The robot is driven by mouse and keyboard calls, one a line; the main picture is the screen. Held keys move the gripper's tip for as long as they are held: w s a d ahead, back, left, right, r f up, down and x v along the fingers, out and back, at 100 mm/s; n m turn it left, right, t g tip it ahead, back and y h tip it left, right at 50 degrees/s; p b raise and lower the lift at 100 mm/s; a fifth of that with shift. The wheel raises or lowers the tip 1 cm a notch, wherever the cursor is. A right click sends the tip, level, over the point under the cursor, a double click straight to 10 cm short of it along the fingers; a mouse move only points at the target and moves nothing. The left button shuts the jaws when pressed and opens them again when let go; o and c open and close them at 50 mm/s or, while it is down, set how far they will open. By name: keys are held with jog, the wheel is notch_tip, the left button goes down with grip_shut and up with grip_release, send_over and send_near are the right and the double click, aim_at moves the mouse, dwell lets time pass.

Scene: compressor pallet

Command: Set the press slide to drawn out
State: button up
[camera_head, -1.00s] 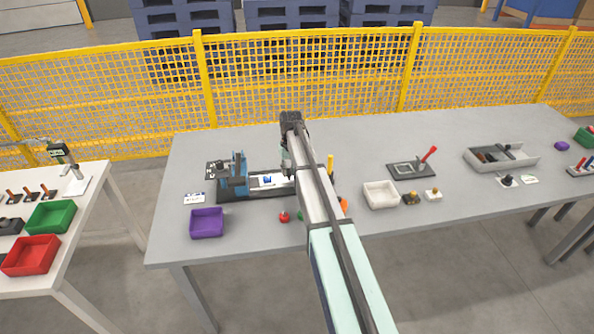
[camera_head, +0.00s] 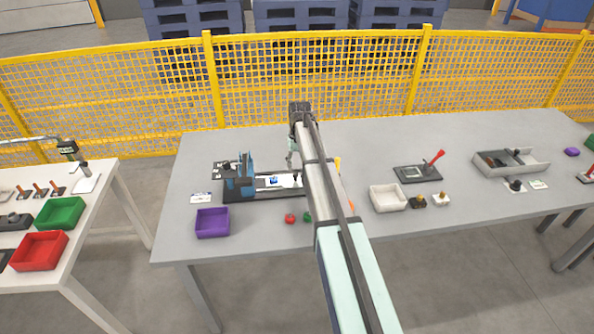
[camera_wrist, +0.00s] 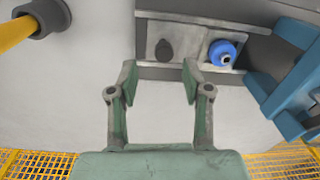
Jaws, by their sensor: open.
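The press (camera_head: 238,178) stands at the left of the grey table, a blue frame on a long dark base. Its slide (camera_head: 285,181) is a light plate on the base, partly right of the blue frame, with a blue piece on it. In the wrist view the slide (camera_wrist: 188,63) carries a dark round knob (camera_wrist: 164,50) and the blue piece (camera_wrist: 222,52), with the blue press frame (camera_wrist: 290,90) at the right. My gripper (camera_wrist: 160,72) is open and empty, its fingertips apart below the slide's picture edge. My arm hides the base's right end in the head view.
A yellow handle with a dark collar (camera_wrist: 45,15) is close at the wrist view's upper left. A purple bin (camera_head: 212,222), a red piece (camera_head: 290,218) and a white tray (camera_head: 388,197) stand nearby. A yellow mesh fence (camera_head: 320,80) runs behind the table.

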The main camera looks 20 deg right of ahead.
notch_tip(320, 180, up, 8)
jog(key=shift+d, duration=0.2)
jog(key=shift+f, duration=0.1)
dwell(0.3)
